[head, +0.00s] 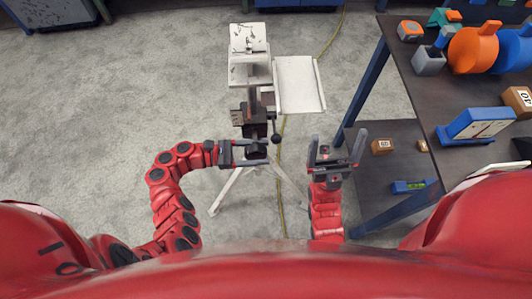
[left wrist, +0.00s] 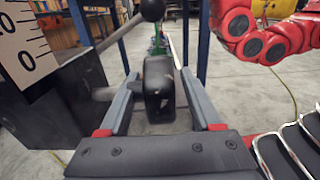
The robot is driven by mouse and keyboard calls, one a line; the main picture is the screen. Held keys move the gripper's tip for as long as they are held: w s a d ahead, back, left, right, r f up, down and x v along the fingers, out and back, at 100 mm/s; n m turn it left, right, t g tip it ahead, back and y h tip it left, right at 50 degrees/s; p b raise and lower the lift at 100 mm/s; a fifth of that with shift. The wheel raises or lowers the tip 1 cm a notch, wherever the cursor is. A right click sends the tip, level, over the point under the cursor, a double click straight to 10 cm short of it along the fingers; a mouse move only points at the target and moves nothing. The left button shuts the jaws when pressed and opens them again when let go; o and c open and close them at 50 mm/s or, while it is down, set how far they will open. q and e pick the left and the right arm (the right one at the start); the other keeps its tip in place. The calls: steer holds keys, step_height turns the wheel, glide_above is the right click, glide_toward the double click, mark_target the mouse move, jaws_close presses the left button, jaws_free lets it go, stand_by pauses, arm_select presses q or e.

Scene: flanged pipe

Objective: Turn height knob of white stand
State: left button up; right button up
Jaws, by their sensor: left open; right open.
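The white stand (head: 298,85) is in the middle of the head view, with pale plates on top and splayed white legs below. A dark clamp block and a ball-ended lever (head: 276,139) are on its near side. A black knob (left wrist: 158,90) shows between the fingers of my left gripper (left wrist: 160,100) in the left wrist view. The left gripper is open around it; I cannot tell whether either finger touches. In the head view the left gripper (head: 250,152) reaches the stand's column from the left. My right gripper (head: 336,150) is open and empty, right of the stand.
A dark shelf table (head: 425,90) on the right holds orange and blue parts and a blue-framed gauge (head: 475,127). Small boxes lie on its lower shelf. A yellow cable (head: 281,205) runs along the floor. The floor at left is clear.

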arm_select(q)
steer(key=shift+d, duration=1.05)
steer(key=shift+c, duration=0.2)
jaws_close()
